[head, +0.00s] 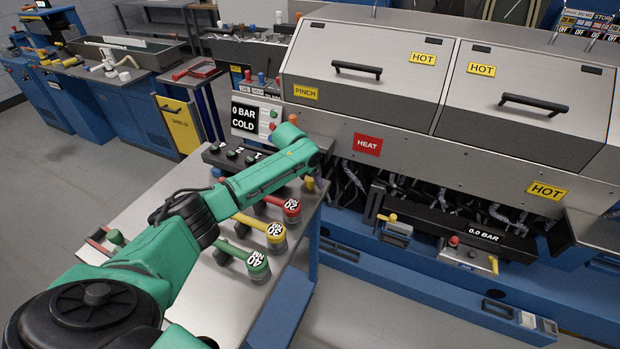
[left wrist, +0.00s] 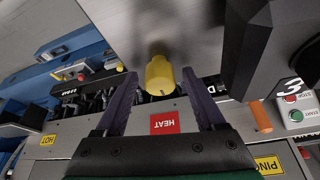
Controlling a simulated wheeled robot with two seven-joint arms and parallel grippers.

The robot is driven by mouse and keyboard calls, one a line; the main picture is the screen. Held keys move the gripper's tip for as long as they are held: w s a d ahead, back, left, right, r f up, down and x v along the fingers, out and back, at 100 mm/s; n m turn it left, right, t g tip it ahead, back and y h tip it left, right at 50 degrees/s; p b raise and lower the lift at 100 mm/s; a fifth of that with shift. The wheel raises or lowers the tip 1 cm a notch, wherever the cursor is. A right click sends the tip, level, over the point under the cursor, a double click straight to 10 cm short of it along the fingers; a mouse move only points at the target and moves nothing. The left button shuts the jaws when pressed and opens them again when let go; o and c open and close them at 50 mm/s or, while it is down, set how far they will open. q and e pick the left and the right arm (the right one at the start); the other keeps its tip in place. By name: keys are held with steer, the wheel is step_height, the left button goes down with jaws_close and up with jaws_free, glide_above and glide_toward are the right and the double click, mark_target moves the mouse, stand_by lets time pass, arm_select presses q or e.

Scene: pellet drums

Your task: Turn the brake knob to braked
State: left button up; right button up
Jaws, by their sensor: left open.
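A yellow cylindrical knob (left wrist: 159,77) shows in the left wrist view, on a grey metal surface; I see no readable label on it, so I cannot tell if it is the brake knob. My left gripper (left wrist: 159,85) is open, with one dark finger on each side of the knob. I see gaps between the fingers and the knob. In the head view my green left arm reaches over the bench, and a small yellow part (head: 309,184) shows just below its end. The fingers are mostly hidden there. My right gripper is not in view.
A display (head: 244,117) reads 0 BAR COLD. The machine with HOT labels and a red HEAT sign (head: 367,145) stands to the right.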

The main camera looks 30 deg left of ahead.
arm_select(q)
jaws_close()
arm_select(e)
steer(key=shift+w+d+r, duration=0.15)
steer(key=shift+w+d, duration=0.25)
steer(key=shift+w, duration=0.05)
